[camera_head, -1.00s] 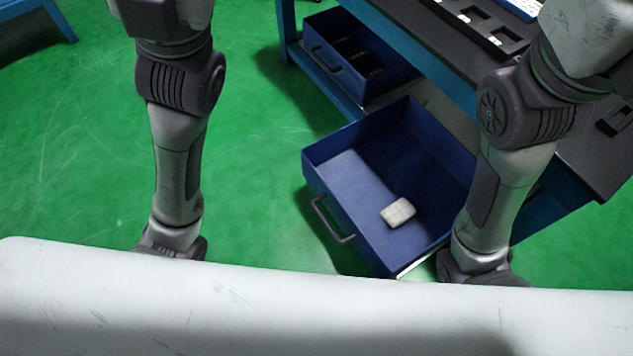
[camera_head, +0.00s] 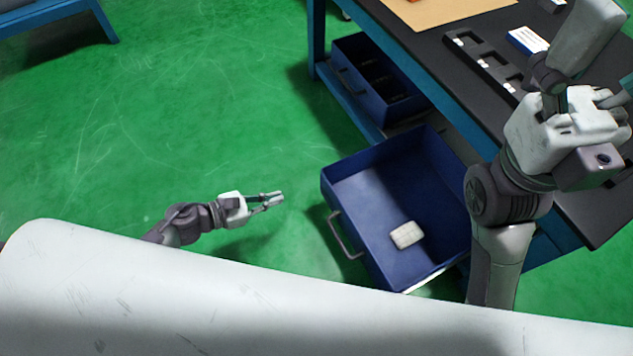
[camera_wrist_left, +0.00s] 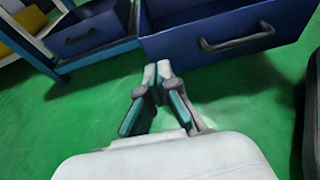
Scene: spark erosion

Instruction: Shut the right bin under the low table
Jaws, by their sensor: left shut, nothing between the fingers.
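The right bin (camera_head: 350,215) is a blue drawer pulled far out from under the low table (camera_head: 470,105). A pale block (camera_head: 406,235) lies on its floor. Its grey handle (camera_head: 342,238) faces my left gripper (camera_head: 274,199), which is shut and empty, to the left of the bin front and apart from it. In the left wrist view, the shut fingertips (camera_wrist_left: 157,70) point toward the bin front (camera_wrist_left: 225,48), with the handle (camera_wrist_left: 238,38) ahead and right. My right arm stands in front of the table; its gripper is only partly visible at the right edge.
The left bin (camera_head: 385,98), blue with dark compartments, sits partly out under the table. A black tray (camera_head: 484,62) and a white box (camera_head: 527,40) are on the tabletop. Green floor (camera_head: 240,110) is clear left of the bins.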

